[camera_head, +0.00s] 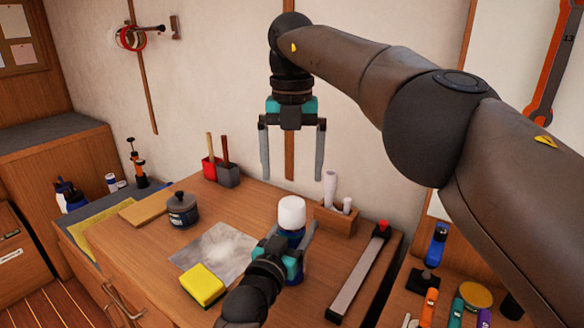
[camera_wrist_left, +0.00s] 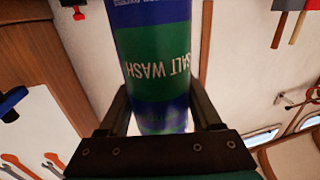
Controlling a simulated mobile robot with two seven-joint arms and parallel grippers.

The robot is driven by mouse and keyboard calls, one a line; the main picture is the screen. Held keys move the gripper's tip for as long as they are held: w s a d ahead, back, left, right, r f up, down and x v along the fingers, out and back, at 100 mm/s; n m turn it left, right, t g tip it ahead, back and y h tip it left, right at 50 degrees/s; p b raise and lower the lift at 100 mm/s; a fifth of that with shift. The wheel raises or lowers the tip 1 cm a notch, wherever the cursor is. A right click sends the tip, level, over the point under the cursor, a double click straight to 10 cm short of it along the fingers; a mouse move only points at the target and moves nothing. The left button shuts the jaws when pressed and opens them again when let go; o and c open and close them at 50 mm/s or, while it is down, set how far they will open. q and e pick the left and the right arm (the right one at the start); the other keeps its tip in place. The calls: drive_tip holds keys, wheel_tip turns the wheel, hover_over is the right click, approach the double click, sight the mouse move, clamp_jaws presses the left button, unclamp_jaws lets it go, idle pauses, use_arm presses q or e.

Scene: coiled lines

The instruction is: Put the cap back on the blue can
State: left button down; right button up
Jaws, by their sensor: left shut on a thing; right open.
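The blue can (camera_head: 293,239) stands upright at the front of the worktop, partly hidden behind my left gripper. A white cap (camera_head: 291,212) is on its top; I cannot tell whether it is fully seated. My left gripper (camera_head: 289,246) is shut around the can's body. In the left wrist view the can (camera_wrist_left: 155,60) shows a green band with upside-down "SALT WASH" lettering between the fingers. My right gripper (camera_head: 292,165) is open and empty, fingers pointing down, above and apart from the cap.
A yellow sponge (camera_head: 203,285) and a grey sheet (camera_head: 215,250) lie left of the can. A dark lidded pot (camera_head: 182,210) stands farther left. A wooden holder (camera_head: 336,219) with white rolls is close behind on the right. A long grey bar (camera_head: 358,275) lies to the right.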

use_arm(q)
unclamp_jaws()
drive_tip(key=p+v, duration=0.2)
drive_tip(key=v, duration=1.3)
drive_tip(key=shift+p, duration=0.35)
use_arm(e)
wheel_tip(320, 180, up, 3)
drive_tip(key=shift+f, duration=0.15)
